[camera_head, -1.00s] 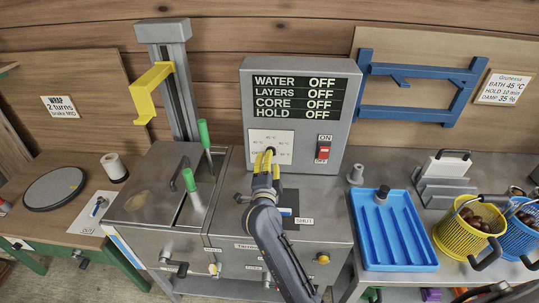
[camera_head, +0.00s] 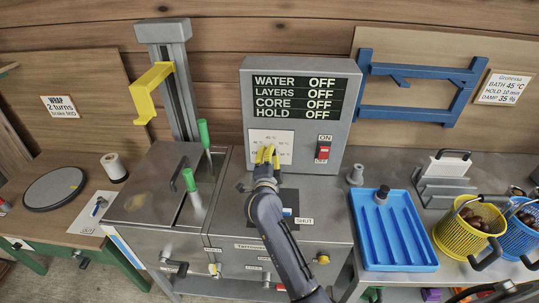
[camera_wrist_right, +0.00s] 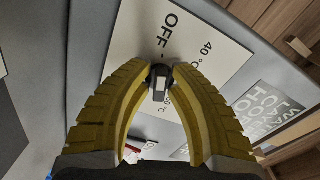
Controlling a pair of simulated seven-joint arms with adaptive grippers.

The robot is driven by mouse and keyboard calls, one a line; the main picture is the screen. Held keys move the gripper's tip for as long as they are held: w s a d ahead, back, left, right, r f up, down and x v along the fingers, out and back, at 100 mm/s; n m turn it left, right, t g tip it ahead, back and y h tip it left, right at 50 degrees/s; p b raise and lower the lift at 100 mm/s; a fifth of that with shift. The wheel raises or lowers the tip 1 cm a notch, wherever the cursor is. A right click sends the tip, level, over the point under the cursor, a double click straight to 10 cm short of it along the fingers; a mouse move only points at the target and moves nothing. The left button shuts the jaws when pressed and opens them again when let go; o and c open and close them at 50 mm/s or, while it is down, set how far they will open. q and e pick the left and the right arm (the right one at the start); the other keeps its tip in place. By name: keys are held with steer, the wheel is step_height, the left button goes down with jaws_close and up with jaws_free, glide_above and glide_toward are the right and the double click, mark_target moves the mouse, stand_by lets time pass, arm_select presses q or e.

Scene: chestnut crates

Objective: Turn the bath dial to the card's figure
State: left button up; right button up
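The bath dial is a small dark knob with a pale mark (camera_wrist_right: 159,84), seen in the right wrist view. It sits on a white dial plate (camera_head: 284,136) on the grey control box. "OFF" and "40 °C" are readable there; other figures are partly hidden. My right gripper (camera_head: 267,153) reaches the plate from below, and its yellow fingers (camera_wrist_right: 161,70) close on both sides of the knob. The exact figure the knob points at cannot be told. The card (camera_head: 503,88) on the right reads BATH 45 °C, HOLD 10 min, DAMP 35 %. My left gripper is out of view.
The box's display (camera_head: 296,97) shows WATER, LAYERS, CORE and HOLD all OFF. A red switch (camera_head: 323,151) is right of the plate. A steel tank with green handles (camera_head: 204,134) stands left, a blue tray (camera_head: 392,232) and a yellow basket (camera_head: 449,246) right.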

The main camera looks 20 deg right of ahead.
jaws_close()
steer(key=shift+m, duration=0.3)
steer(key=m, duration=0.4)
steer(key=shift+r+m, duration=0.1)
steer(key=shift+m, duration=0.2)
steer(key=m, duration=0.5)
steer(key=shift+r, duration=0.1)
steer(key=m, duration=0.6)
steer(key=shift+r, duration=0.1)
steer(key=m, duration=0.5)
steer(key=shift+d, duration=0.15)
steer(key=shift+m, duration=0.4)
steer(key=shift+o, duration=2.2)
jaws_free()
